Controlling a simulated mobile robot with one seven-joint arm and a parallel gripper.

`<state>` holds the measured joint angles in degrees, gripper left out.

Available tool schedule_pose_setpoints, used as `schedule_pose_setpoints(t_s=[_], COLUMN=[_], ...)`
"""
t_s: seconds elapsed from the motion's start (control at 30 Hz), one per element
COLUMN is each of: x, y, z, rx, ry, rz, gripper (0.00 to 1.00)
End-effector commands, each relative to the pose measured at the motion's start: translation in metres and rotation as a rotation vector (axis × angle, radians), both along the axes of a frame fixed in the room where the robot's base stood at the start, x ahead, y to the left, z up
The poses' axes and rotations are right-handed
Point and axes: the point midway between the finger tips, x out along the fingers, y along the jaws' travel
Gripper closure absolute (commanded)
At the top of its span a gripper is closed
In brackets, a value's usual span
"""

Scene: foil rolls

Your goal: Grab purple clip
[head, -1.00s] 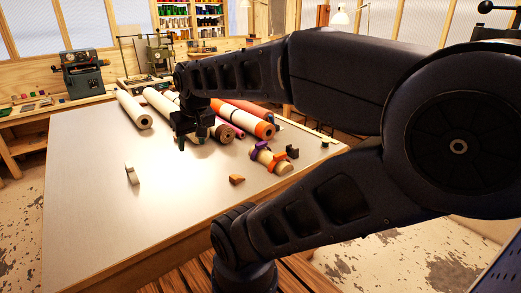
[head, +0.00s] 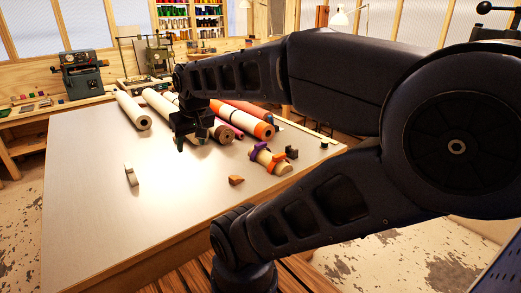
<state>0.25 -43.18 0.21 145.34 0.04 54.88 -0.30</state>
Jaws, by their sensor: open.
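The purple clip (head: 258,147) sits on the left end of a short tan roll that lies on the table, right of the middle. An orange clip (head: 277,165) sits on the same short roll (head: 267,158), toward its right end. My gripper (head: 188,143) hangs above the table at the near ends of the long rolls, to the left of the purple clip and apart from it. Its jaws are open, and I see nothing between them. My forearm passes above and behind the clips.
Several long foil rolls (head: 131,108) lie at the back of the table (head: 95,190). A dark clip (head: 292,152) stands right of the short roll. An orange-brown wedge (head: 236,180) and a pale block (head: 131,175) stand nearer. The table's front left is clear.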

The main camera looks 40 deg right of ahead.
Motion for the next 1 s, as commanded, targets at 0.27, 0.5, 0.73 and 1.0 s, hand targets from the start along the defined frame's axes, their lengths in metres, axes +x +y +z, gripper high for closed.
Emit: schedule_pose_setpoints(t_s=[0.27, 0.5, 0.73, 1.0], x=[0.035, 0.079, 0.114, 0.142], y=[-0.039, -0.104, -0.171, -0.252], z=[-0.007, -0.021, -0.042, -0.077], rx=[-0.176, -0.427, -0.62, -0.776], ry=[0.034, 0.132, 0.267, 0.447], rz=[0.127, 0.375, 0.648, 1.015], gripper=[0.47, 0.47, 0.47, 0.47])
